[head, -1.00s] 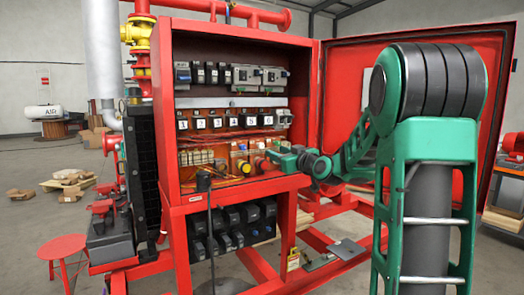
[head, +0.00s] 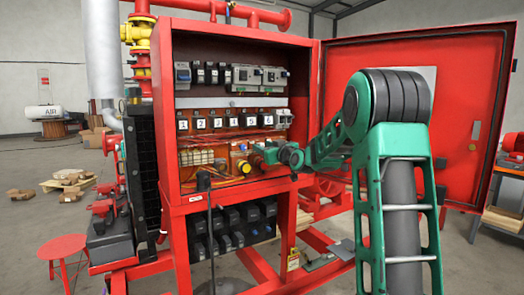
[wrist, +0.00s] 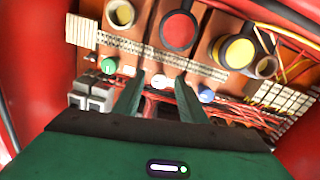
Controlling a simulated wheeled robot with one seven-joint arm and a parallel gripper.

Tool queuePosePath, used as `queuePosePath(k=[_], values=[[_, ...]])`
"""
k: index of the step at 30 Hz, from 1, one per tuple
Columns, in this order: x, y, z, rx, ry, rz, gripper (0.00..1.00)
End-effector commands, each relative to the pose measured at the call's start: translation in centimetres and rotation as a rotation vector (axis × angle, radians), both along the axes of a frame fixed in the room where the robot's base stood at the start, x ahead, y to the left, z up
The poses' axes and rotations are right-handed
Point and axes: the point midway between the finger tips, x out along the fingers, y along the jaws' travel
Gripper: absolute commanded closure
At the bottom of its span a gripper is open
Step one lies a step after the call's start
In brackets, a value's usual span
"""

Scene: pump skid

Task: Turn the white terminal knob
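The white terminal knob (wrist: 160,82) is small and round, on the panel at the back of the red cabinet. In the wrist view it shows in the gap between the two fingertips of my gripper (wrist: 159,79). The fingers are open, one on each side of the knob, with space between them and it. I cannot tell how far the tips are from the panel. In the head view my green gripper (head: 266,153) reaches into the cabinet's lower right part and hides the white knob.
A green knob (wrist: 108,66) sits left of the fingers and a blue knob (wrist: 205,95) right. Loose wires (wrist: 275,62) hang at right. The open red door (head: 455,110) stands beside my arm.

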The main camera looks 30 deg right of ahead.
Motion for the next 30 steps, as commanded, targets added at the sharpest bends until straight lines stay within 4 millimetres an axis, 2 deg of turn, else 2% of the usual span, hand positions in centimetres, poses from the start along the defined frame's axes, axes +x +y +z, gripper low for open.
queuePosePath(k=[5, 9, 10, 20, 30], values=[[-0.01, 0.01, 0.0, 0.0, 0.0, 0.0, 0.65], [-0.03, 0.02, 0.0, 0.0, 0.0, 0.0, 0.98], [-0.03, 0.02, 0.0, 0.0, 0.0, 0.0, 1.0], [-0.04, 0.06, -0.02, -0.032, 0.0, 0.001, 1.0], [-0.01, 0.17, -0.11, -0.242, 0.001, 0.002, 1.0]])
